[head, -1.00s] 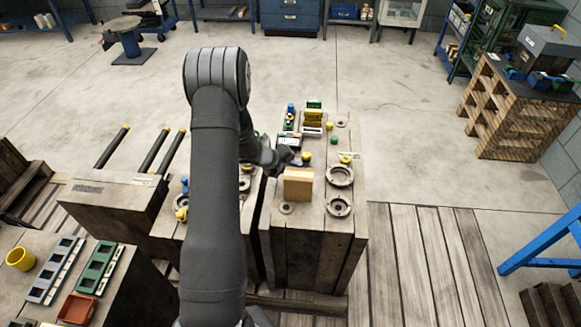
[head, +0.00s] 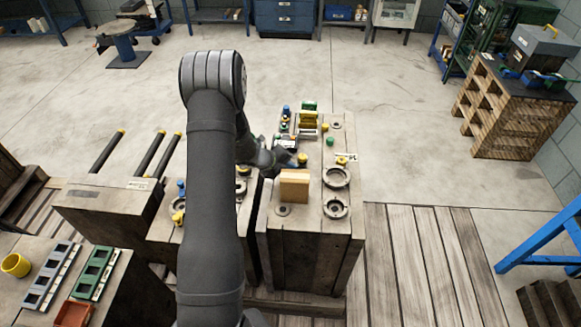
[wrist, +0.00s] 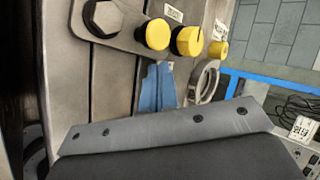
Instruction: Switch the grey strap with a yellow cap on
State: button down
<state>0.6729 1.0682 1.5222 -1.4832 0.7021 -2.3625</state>
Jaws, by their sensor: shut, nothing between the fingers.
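The grey strap (wrist: 124,32) crosses the top of the wrist view, with a dark hex bolt at its left end and a yellow cap (wrist: 153,35) towards its right end. A second yellow knob (wrist: 187,40) stands just right of this cap. My gripper (wrist: 158,68) shows blue fingertips held together, just below the cap and apart from it in the picture. In the head view my gripper (head: 285,153) is partly hidden behind my arm, beside a yellow cap (head: 303,159) on the right block. The strap's body is too small to make out there.
Grey rings (head: 337,177) and a tan wooden block (head: 294,187) stand on the right block (head: 308,225), near the gripper. Dark bars with yellow ends (head: 150,152) lie by the left block. Clear floor (head: 410,125) lies to the right.

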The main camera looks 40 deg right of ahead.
jog(key=v, duration=1.7)
jog(key=shift+a, duration=0.2)
jog(key=x, duration=1.4)
jog(key=shift+r, duration=0.1)
jog(key=shift+w+a+f, duration=0.55)
jog(key=shift+a+f, duration=0.2)
jog(key=shift+a, duration=0.15)
jog(key=shift+w+a+f, duration=0.1)
jog(key=shift+a+f, duration=0.1)
jog(key=shift+f, duration=0.1)
jog(key=shift+w+a+f, duration=0.15)
jog(key=shift+a, duration=0.1)
